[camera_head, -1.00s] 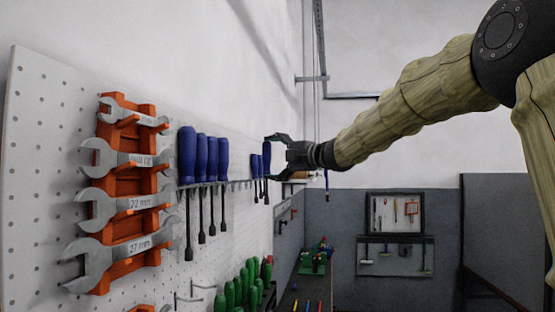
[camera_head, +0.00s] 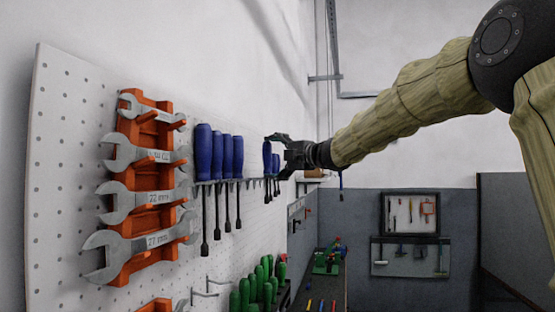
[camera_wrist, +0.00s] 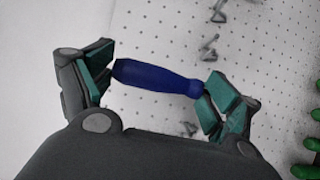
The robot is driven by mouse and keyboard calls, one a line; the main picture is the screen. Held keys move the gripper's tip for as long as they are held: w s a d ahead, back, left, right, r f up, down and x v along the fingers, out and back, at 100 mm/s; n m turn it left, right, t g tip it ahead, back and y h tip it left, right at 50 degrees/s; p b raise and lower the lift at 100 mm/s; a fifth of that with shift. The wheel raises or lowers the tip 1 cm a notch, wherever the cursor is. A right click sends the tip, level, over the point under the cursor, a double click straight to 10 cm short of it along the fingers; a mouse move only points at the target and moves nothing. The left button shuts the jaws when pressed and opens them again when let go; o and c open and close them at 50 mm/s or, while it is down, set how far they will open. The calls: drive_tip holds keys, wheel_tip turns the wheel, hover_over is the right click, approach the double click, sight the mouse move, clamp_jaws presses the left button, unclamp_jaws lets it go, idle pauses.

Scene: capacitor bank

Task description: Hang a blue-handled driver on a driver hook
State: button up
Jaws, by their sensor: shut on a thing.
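My gripper (camera_head: 272,150) is shut on a blue-handled driver (camera_head: 267,158) near the pegboard. In the wrist view, the blue handle (camera_wrist: 158,77) lies across between the two teal finger pads (camera_wrist: 160,86); its shaft cannot be made out. In the head view the held driver hangs roughly upright and overlaps another blue handle (camera_head: 276,163) behind it. A row of blue-handled drivers (camera_head: 220,156) hangs nearer along the board, shafts down. Metal hooks (camera_wrist: 210,48) stick out of the board beyond the handle in the wrist view; they look empty.
An orange rack of wrenches (camera_head: 150,190) is on the near pegboard (camera_head: 70,140). Green-handled tools (camera_head: 262,284) stand below the blue drivers, beside bare hooks (camera_head: 206,290). A bench (camera_head: 322,285) runs along the wall further back.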

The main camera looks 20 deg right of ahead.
drive_tip(key=shift+w+a+f, duration=0.1)
drive_tip(key=shift+w+a, duration=0.25)
drive_tip(key=shift+a, duration=0.35)
